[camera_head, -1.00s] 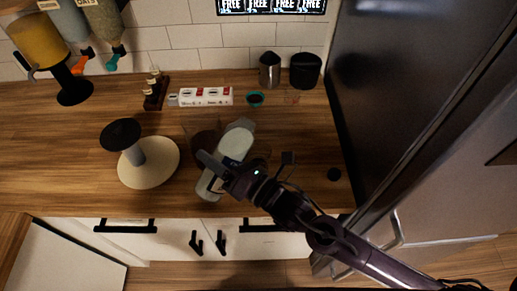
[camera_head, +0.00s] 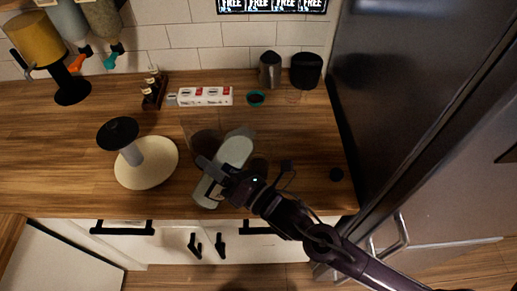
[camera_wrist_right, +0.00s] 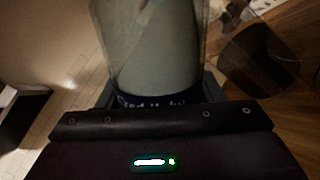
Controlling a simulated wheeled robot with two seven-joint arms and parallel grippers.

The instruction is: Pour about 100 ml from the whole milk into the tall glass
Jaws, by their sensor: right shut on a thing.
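My right gripper (camera_head: 216,172) is shut on a pale, clear-walled milk bottle (camera_head: 236,151), held over the front of the wooden counter. The bottle looks tilted, with one end toward the back right and the other toward the front left. In the right wrist view the bottle (camera_wrist_right: 155,50) fills the middle, with a dark lettered band low on it. A tall clear glass (camera_head: 198,122) stands just left of and behind the bottle, with a dark area low in it. The gripper partly hides the bottle, and I cannot make out any stream. My left gripper is out of view.
A cream round base with a black-topped stem (camera_head: 146,172) stands to the left. A dark fridge (camera_head: 420,80) bounds the right.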

